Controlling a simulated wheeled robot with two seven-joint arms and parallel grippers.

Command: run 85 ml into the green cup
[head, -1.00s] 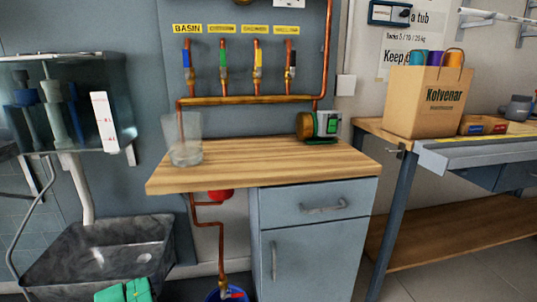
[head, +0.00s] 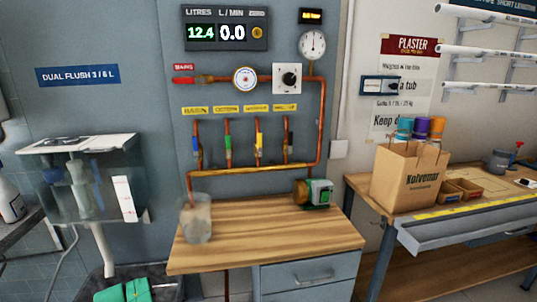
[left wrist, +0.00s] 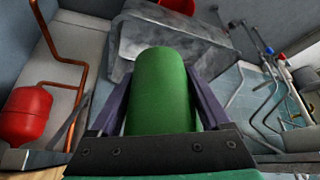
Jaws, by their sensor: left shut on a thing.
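The green cup (left wrist: 160,88) fills the middle of the left wrist view. My left gripper (left wrist: 162,100) is shut on it, one finger on each side. The cup's inside is hidden. In the head view, only a green part of my left gripper (head: 128,291) shows at the bottom left, low in front of the bench; the cup cannot be made out there. Four-tap copper pipework hangs on the wall, with blue (head: 200,145), green (head: 228,144), yellow (head: 259,143) and dark (head: 289,146) handles under yellow labels. The display (head: 226,30) reads 12.4 litres and 0.0 L/min. My right gripper is out of view.
A clear container (head: 197,220) stands on the wooden bench (head: 270,245) at its left end, below the pipe. A green-and-copper pump (head: 314,193) sits at the bench's back right. A clear cistern (head: 85,185) hangs left. A paper bag (head: 408,178) stands on the right bench.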

